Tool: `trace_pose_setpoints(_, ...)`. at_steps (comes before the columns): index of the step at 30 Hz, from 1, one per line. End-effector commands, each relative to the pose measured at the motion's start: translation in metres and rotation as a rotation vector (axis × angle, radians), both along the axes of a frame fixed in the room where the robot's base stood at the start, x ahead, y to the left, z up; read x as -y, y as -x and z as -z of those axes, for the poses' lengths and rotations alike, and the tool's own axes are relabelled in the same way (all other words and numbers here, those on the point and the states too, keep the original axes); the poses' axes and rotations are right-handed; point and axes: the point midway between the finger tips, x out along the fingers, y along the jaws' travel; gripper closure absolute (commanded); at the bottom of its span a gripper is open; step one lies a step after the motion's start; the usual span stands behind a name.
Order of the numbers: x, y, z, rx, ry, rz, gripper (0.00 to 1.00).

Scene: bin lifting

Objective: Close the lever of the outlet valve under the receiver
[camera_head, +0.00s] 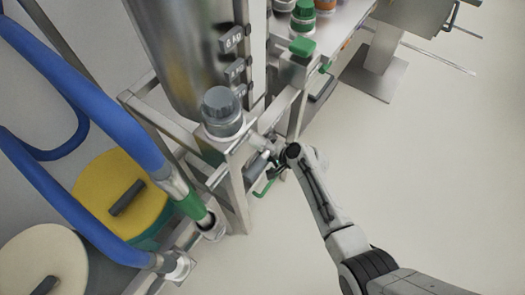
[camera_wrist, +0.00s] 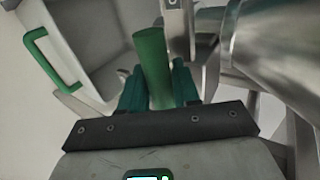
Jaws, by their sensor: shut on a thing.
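The receiver (camera_head: 185,50) is a tall shiny metal cylinder in a metal frame, at the upper left of the head view. The lever of the outlet valve shows in the wrist view as a green rounded handle (camera_wrist: 151,58), standing between my teal fingers. My gripper (camera_wrist: 158,88) is shut on this handle. In the head view my gripper (camera_head: 276,160) is beside the frame, low and to the right of the receiver. The lever and fingertips are hard to make out there. Shiny metal, partly cone-shaped, (camera_wrist: 258,50) is close on the right in the wrist view.
A grey box with a green handle (camera_wrist: 42,62) is at the left of the wrist view. Blue hoses (camera_head: 85,95) and a yellow lid (camera_head: 118,195) are left of the frame. A shelf with jars (camera_head: 303,18) stands behind.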

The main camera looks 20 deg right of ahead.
Motion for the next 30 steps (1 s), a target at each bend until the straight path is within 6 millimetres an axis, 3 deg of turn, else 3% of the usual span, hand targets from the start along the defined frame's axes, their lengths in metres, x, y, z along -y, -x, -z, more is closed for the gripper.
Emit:
trace_pose_setpoints(11, 0.0, -0.001, -0.001, -0.002, -0.008, 0.004, 1.0)
trace_pose_setpoints(12, 0.0, -0.001, -0.001, -0.002, -0.008, 0.004, 0.66)
trace_pose_setpoints(17, 0.0, -0.001, -0.001, -0.002, -0.006, 0.003, 0.51)
trace_pose_setpoints(30, 0.009, 0.01, -0.011, -0.002, -0.005, 0.005, 0.5)
